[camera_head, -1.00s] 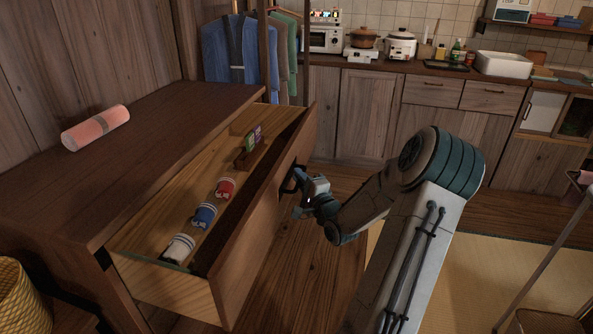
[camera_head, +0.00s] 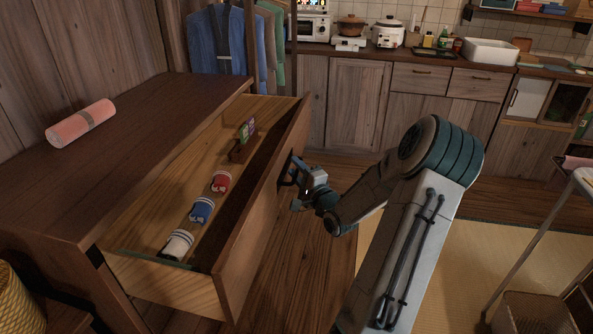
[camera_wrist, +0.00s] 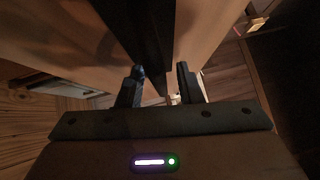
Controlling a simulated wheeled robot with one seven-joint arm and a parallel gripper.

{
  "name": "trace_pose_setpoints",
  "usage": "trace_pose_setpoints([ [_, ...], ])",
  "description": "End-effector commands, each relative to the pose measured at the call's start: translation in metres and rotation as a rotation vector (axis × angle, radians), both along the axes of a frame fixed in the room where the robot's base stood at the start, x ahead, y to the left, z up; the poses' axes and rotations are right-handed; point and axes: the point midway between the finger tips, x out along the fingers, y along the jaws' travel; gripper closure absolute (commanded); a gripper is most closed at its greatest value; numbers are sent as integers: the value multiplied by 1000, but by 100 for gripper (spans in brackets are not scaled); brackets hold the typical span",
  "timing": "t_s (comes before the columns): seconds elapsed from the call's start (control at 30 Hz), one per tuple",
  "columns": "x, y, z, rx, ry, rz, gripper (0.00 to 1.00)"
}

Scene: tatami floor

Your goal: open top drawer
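The top drawer (camera_head: 262,205) of the dark wooden chest (camera_head: 150,135) is pulled well out, its inside in view. Rolled red, blue and white cloth items (camera_head: 201,210) lie in it in a row, with a small green and purple item (camera_head: 247,131) farther back. My gripper (camera_head: 292,178) is at the dark handle on the drawer's outer face. The exact contact is partly hidden in shadow.
A pink roll (camera_head: 81,123) lies on the chest top. A woven basket (camera_head: 18,300) stands at the lower left. Kitchen cabinets (camera_head: 358,105) line the back wall. A metal-legged stand (camera_head: 530,245) is at the right. Open floor lies between.

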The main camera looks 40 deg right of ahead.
Motion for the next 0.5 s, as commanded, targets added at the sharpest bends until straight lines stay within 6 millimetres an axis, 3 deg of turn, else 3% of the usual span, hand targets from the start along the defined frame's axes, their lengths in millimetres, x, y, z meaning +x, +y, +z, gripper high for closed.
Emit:
trace_pose_setpoints([
  [0.23,-23,0,-2,1,2,-3,68],
  [0.5,-84,5,-10,3,2,-3,68],
])
